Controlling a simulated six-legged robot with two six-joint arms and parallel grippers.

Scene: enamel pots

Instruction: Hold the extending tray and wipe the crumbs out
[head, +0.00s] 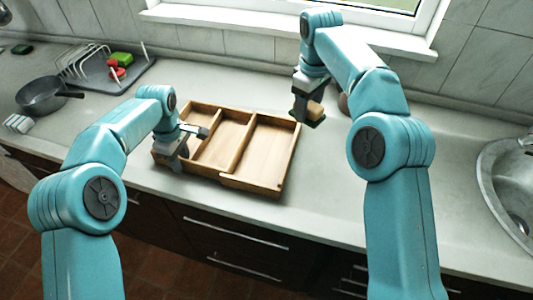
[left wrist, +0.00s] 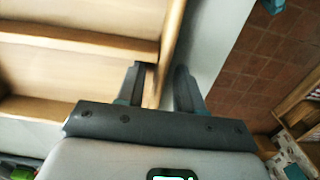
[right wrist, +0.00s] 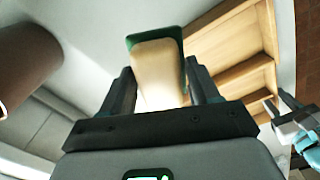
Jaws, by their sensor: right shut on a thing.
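The wooden tray (head: 273,187) lies on the counter, with long compartments split by dividers; it fills much of the left wrist view (left wrist: 60,60). I cannot make out crumbs in it. My left gripper (head: 190,138) is at the tray's left front corner. Its fingers (left wrist: 160,88) are apart, on either side of the tray's wall, with a gap beside it. My right gripper (head: 308,98) is above the tray's back right corner. It is shut on a tan wiping block with a green pad (right wrist: 158,70), also seen in the head view (head: 315,111).
A brown rounded object (right wrist: 30,60) stands on the counter near my right gripper. A dish rack (head: 95,70) with red and green items and a dark pan (head: 42,95) are at the left. A sink (head: 510,185) is at the right. Counter right of the tray is clear.

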